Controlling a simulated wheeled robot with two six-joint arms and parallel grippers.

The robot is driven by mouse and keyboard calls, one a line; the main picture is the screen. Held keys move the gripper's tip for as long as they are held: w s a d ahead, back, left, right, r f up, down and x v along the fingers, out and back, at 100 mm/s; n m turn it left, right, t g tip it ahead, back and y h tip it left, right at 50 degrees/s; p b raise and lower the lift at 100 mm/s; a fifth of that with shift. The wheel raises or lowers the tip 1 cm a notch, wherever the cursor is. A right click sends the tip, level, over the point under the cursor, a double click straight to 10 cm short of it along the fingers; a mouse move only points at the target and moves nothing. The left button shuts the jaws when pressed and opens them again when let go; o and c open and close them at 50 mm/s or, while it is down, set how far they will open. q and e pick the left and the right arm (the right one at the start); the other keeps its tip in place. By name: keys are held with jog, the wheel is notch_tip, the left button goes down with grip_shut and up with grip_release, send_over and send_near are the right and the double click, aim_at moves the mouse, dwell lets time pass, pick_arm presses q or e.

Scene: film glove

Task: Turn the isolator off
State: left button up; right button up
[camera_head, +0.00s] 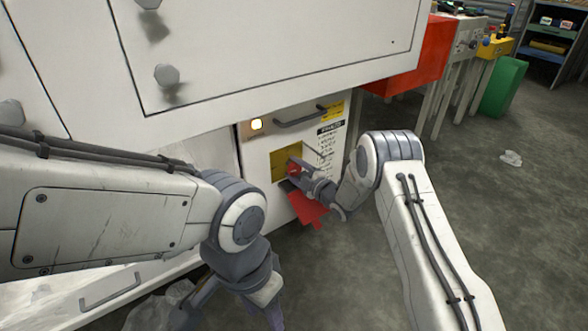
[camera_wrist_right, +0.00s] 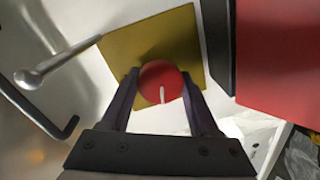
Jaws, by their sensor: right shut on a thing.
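The isolator is a round red knob (camera_wrist_right: 161,82) on a square yellow plate (camera_wrist_right: 118,48), set in a pale cabinet panel. In the right wrist view the white mark on the knob points nearly straight down the picture. My right gripper (camera_wrist_right: 163,88) has one finger on each side of the knob and is shut on it. In the head view the yellow plate (camera_head: 281,161) shows, with my right gripper (camera_head: 297,172) covering part of the knob. My left gripper (camera_head: 236,305) hangs low at the bottom, away from the panel; its fingertips are not clear.
A red flap (camera_head: 308,208) sticks out below the plate. A grey handle (camera_head: 300,117) and a lit lamp (camera_head: 256,124) are above it. A large pale cabinet (camera_head: 270,45) overhangs the panel. The floor (camera_head: 500,240) at the right is mostly clear.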

jog(key=shift+f+n, duration=0.1)
jog(key=shift+n, duration=1.1)
jog(key=o, duration=1.4)
jog(key=shift+c, duration=0.2)
jog(key=shift+s+d, duration=0.15)
jog(key=shift+s, duration=0.05)
jog(key=f+p+v, duration=0.1)
jog(key=p+v, duration=0.3)
jog(key=v, duration=0.6)
jog(key=shift+r+p, duration=0.3)
jog(key=shift+r, duration=0.2)
